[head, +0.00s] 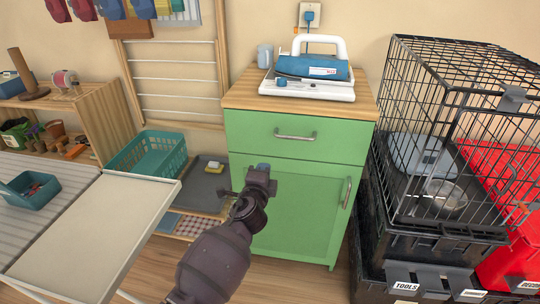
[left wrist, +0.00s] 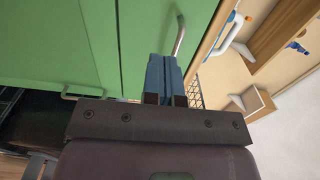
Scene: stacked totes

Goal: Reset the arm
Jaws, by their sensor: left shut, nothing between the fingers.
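My left gripper (head: 261,173) is raised in front of the green cabinet (head: 295,208), near the left part of its door. Its blue fingers (left wrist: 164,76) are together with nothing between them in the left wrist view. The cabinet's drawer and door look closed. The drawer has a metal handle (head: 295,135), and the door has an upright handle (head: 347,192). Whether the gripper touches the cabinet cannot be told, but it is not on either handle. My right gripper is not in view.
A blue and white appliance (head: 310,75) stands on the cabinet's wooden top. A black wire cage (head: 455,105) rests on stacked black totes (head: 370,270) at right, beside a red tote (head: 500,165). A white-topped table (head: 95,232) and teal basket (head: 158,155) are at left.

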